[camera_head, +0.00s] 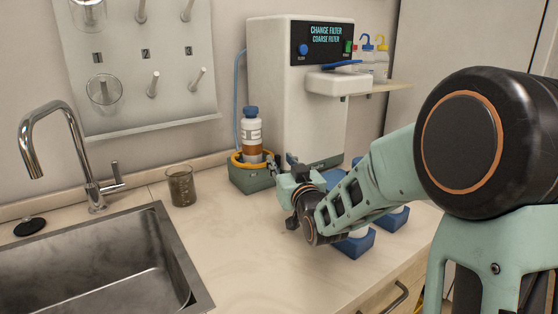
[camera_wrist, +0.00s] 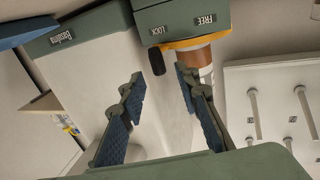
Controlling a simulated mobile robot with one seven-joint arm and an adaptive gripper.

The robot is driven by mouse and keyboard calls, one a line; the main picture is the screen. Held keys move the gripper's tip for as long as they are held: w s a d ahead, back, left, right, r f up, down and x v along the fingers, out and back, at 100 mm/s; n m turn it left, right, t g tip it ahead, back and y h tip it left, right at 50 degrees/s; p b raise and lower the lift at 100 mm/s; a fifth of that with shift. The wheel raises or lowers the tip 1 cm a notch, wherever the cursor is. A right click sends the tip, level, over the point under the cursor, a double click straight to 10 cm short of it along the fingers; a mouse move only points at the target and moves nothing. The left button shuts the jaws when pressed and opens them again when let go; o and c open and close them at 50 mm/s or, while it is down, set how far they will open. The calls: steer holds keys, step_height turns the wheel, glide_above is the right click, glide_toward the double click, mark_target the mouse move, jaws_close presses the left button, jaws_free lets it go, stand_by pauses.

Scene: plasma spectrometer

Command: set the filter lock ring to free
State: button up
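The filter lock ring (camera_head: 238,160) is a yellow ring around the foot of a blue-capped bottle (camera_head: 251,130) of brown liquid, on a green base (camera_head: 252,180). In the wrist view the ring (camera_wrist: 190,43) is partly visible, beside the base's LOCK and FREE labels. A dark handle (camera_wrist: 157,62) sticks out on the LOCK side. My gripper (camera_wrist: 160,86) is open, its two blue-padded fingers apart and the handle between and just beyond their tips. I see no clear contact. In the head view my gripper (camera_head: 281,164) is close to the right of the base.
The white spectrometer (camera_head: 275,90) stands behind; its screen (camera_head: 326,34) reads "CHANGE FILTER COARSE FILTER". A beaker (camera_head: 181,186) and the sink (camera_head: 95,270) are to the left. Blue holders (camera_head: 355,243) stand beneath my arm. The front counter is clear.

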steer(key=shift+x, duration=1.2)
steer(key=shift+c, duration=0.2)
jaws_close()
